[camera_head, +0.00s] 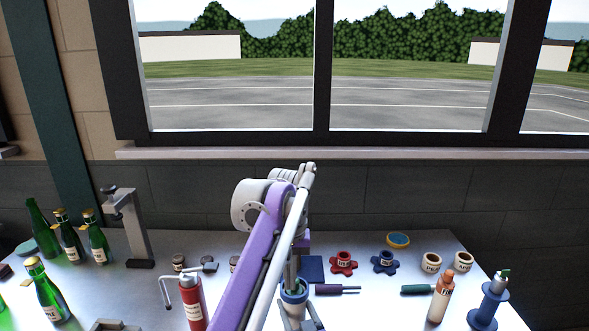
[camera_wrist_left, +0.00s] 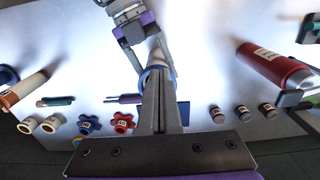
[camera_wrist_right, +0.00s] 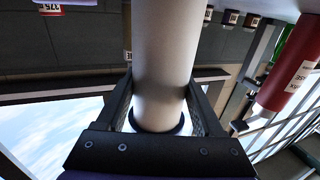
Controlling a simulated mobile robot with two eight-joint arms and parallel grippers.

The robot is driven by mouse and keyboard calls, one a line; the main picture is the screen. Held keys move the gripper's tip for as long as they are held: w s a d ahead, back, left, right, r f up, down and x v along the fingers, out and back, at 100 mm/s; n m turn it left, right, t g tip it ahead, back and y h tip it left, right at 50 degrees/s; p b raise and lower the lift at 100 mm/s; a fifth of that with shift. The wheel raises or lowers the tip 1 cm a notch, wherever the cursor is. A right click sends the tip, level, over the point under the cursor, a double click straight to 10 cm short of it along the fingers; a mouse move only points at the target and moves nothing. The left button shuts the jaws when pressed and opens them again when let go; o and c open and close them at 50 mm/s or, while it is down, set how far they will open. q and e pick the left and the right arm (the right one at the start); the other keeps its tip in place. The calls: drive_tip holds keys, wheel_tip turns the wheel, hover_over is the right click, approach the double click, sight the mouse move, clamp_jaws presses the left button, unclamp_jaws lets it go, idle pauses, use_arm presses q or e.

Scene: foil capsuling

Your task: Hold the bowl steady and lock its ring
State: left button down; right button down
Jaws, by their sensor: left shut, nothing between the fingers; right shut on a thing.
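The bowl is a pale cylinder topped by a blue ring (camera_head: 293,296) at the front middle of the bench in the head view. The pale bowl body (camera_wrist_right: 166,50) fills the middle of the right wrist view, between the fingers of my right gripper (camera_wrist_right: 163,105), which is shut on it. My left gripper (camera_head: 292,282) is shut and empty, pointing down at the top of the ring. In the left wrist view its fingers (camera_wrist_left: 160,82) overlap the ring (camera_wrist_left: 173,72); contact cannot be told. The fingers hide part of the ring and bowl opening.
A red cylinder (camera_head: 193,303) stands close to the left. Red (camera_head: 343,263) and blue (camera_head: 384,262) star knobs lie behind right. A dark-handled tool (camera_head: 337,289) lies right of the ring. Green bottles (camera_head: 97,240) and a grey stand (camera_head: 133,230) are farther left.

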sight(297, 295)
use_arm(q)
drive_tip(key=shift+d+r, duration=0.1)
drive_tip(key=shift+r, duration=0.05)
drive_tip(key=shift+d+f, duration=0.25)
drive_tip(key=shift+f, duration=0.75)
drive_tip(key=shift+d+f, duration=0.2)
drive_tip(key=shift+f, duration=0.85)
drive_tip(key=shift+d+f, duration=0.25)
drive_tip(key=shift+f, duration=0.75)
drive_tip(key=shift+w, duration=0.35)
